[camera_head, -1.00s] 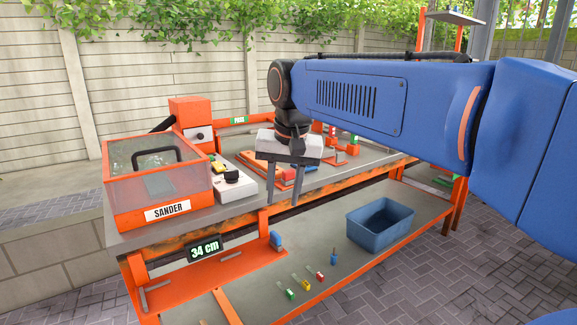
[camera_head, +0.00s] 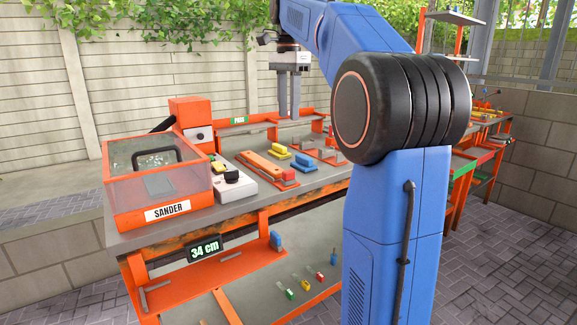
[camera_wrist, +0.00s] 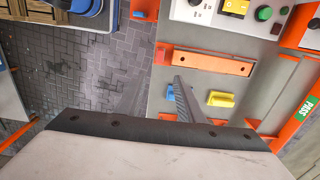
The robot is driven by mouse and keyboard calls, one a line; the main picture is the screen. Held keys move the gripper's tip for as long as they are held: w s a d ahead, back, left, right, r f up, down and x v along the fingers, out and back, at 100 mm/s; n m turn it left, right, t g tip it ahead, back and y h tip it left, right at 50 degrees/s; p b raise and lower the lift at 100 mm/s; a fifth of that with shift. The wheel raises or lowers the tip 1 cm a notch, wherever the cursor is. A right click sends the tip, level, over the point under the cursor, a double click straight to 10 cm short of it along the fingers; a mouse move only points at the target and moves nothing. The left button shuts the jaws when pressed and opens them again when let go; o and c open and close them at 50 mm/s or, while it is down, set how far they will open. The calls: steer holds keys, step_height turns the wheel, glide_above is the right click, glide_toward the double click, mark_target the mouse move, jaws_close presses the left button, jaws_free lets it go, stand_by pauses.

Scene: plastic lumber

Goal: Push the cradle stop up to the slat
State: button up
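The orange slat (camera_head: 262,164) lies lengthwise on the bench top in the head view. It also shows in the wrist view (camera_wrist: 212,63), with a hole near each end. A small red block (camera_head: 289,174), apparently the cradle stop, stands at the slat's near right end. In the wrist view the red block (camera_wrist: 162,54) is at the slat's left end; any small gap is unclear. My gripper (camera_head: 289,116) hangs pointing down above the back of the bench, away from slat and block. Its two fingers show close together, holding nothing visible; their opening is unclear.
A yellow block (camera_head: 279,149) and a blue block (camera_head: 304,161) lie beside the slat. The sander (camera_head: 160,185) and a white control box (camera_head: 234,187) stand on the left. An orange rail (camera_head: 256,123) runs along the bench's back edge.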

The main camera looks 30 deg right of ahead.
mark_target(288, 170)
step_height(288, 170, down, 17)
steer(key=shift+f, duration=0.15)
stand_by(0.5)
steer(key=shift+w, duration=0.1)
jaws_close()
